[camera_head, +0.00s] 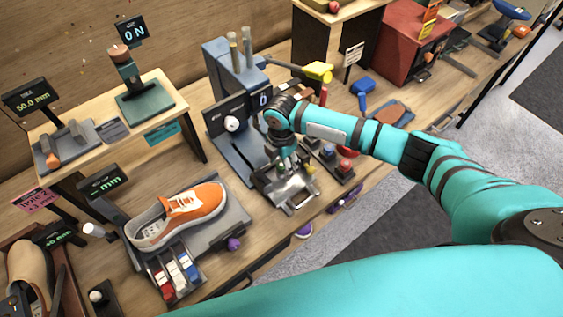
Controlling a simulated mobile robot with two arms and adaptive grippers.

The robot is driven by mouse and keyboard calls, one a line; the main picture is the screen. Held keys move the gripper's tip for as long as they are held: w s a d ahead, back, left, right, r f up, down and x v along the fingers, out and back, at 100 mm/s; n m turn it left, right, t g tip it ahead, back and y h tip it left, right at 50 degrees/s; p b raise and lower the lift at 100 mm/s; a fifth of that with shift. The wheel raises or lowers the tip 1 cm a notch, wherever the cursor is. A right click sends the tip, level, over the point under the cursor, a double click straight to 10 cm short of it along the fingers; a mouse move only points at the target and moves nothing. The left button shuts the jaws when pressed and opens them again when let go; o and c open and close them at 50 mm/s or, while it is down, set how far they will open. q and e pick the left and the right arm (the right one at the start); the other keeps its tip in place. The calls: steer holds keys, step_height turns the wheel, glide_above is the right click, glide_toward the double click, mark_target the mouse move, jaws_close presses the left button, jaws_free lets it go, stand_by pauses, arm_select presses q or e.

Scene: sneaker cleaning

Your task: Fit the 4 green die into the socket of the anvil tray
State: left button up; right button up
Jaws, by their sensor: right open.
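My right gripper (286,167) points down over the metal anvil tray (291,195) at the foot of the blue-grey press. Its fingers are open. The gripper hides the back part of the tray, and I cannot see the socket clearly. I cannot tell whether its fingertips touch anything. A small yellow-green piece (311,169) shows just right of the fingers; I cannot tell if it is the green die. To the right, a dark die rack (331,160) holds small coloured pieces, one red and one blue among them. My left gripper is not in view.
The press (236,72) stands behind the gripper. An orange sneaker (180,214) lies on a grey stand at left. A blue brush-like tool (363,90) and a red cabinet (405,48) are farther right. The table's front edge runs close to the tray.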

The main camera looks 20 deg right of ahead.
mark_target(281, 164)
step_height(281, 164, up, 12)
stand_by(0.5)
stand_by(0.4)
